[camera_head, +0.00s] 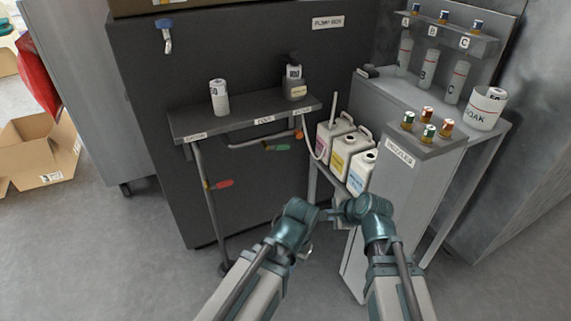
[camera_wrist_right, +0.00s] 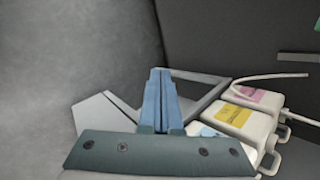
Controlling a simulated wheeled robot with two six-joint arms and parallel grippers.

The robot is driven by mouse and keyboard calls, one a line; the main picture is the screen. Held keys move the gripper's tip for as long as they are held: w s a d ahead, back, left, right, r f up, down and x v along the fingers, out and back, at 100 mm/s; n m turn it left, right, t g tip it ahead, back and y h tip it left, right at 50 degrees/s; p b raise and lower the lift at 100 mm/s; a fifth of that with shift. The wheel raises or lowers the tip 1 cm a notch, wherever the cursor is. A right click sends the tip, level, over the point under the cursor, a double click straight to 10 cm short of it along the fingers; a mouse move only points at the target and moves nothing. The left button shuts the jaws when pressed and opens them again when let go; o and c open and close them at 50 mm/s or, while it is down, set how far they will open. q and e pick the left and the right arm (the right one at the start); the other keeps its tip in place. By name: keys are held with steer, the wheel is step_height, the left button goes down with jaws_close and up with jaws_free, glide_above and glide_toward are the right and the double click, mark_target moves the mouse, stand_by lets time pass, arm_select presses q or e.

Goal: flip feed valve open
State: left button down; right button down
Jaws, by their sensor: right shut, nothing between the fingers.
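Valve handles show on pipes by the dark cabinet in the head view: a red handle (camera_head: 219,184) on the left vertical pipe, a green handle (camera_head: 276,147) under the shelf, and an orange knob (camera_head: 298,134) at right. The small labels are too blurred to tell which is the feed valve. My right gripper (camera_wrist_right: 160,71) is shut and empty in the wrist view, its blue fingers together. In the head view both arms reach in from below, well short of the red and green handles.
Several white jugs (camera_head: 347,152) stand between the shelf (camera_head: 242,122) and the grey stand (camera_head: 403,178) at right. A blue tap (camera_head: 166,32) is above. Floor at front left is clear.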

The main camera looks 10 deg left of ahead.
steer(key=w+a+r+m+t+y, duration=0.4)
steer(key=a+r+m, duration=0.5)
steer(key=m, duration=0.8)
steer(key=w+a+f+t+b, duration=0.1)
steer(key=w+a+f+b, duration=0.3)
steer(key=w, duration=0.5)
steer(key=shift+h, duration=0.3)
step_height(320, 180, up, 5)
steer(key=p, duration=0.4)
steer(key=shift+a+r+p, duration=0.1)
steer(key=shift+r+p, duration=0.05)
steer(key=shift+p, duration=0.25)
